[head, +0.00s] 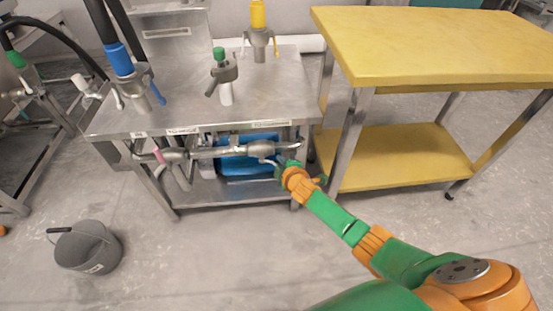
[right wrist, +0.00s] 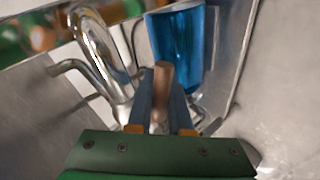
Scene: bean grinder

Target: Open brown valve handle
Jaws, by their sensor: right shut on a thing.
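The brown valve handle (right wrist: 162,84) shows in the right wrist view as a short brown bar. It stands between the two fingers of my right gripper (right wrist: 163,100), which are shut on it. In the head view my right gripper (head: 281,168) is at the right end of the metal pipe (head: 225,151) under the front edge of the steel table. There I cannot make out the brown handle clearly, as the gripper and pipe fittings crowd it. My left gripper is not in view.
The steel table (head: 190,115) carries several valves and hoses. A blue container (head: 235,165) sits on its lower shelf, close behind the pipe. A yellow-topped table (head: 420,45) stands to the right. A grey bucket (head: 85,247) is on the floor at left. The front floor is clear.

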